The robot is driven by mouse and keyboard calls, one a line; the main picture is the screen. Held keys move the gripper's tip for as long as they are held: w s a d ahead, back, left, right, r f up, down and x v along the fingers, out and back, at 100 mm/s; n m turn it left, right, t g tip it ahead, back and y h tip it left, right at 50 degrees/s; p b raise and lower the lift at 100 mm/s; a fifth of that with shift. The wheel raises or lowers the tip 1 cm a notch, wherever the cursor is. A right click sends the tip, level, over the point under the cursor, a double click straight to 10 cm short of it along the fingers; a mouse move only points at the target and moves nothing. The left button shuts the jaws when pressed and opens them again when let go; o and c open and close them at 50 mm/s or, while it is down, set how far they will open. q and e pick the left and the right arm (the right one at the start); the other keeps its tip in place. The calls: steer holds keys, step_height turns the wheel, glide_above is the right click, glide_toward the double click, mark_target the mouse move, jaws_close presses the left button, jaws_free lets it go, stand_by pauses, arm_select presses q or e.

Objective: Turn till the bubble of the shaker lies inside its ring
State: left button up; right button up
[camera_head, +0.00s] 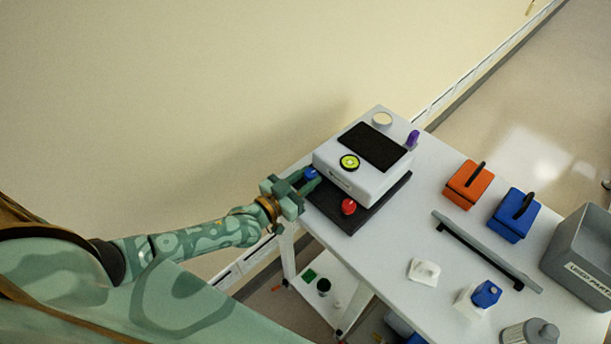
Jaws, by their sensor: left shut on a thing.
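The shaker (355,180) is a white box with a black top panel, standing on a dark plate (387,204) on the table. Its round yellow-green bubble level (349,162) is on the top near the front. The bubble is too small to place against its ring. A blue knob (311,173) is at the shaker's left corner, a red knob (348,206) at its front and a purple knob (412,139) at its far right. My left gripper (304,183) is shut on the blue knob, partly covering it. My right gripper is not in view.
On the white table (395,262) to the right are an orange block (465,187) and a blue block (507,228) with black handles, a grey bar (485,252), a blue-topped piece (486,293) and a grey bin (580,245). A wall is behind.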

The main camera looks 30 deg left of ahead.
arm_select(q)
steer(key=o, duration=1)
steer(key=p+v, duration=0.1)
steer(key=v, duration=1.5)
steer(key=shift+s+a, duration=0.15)
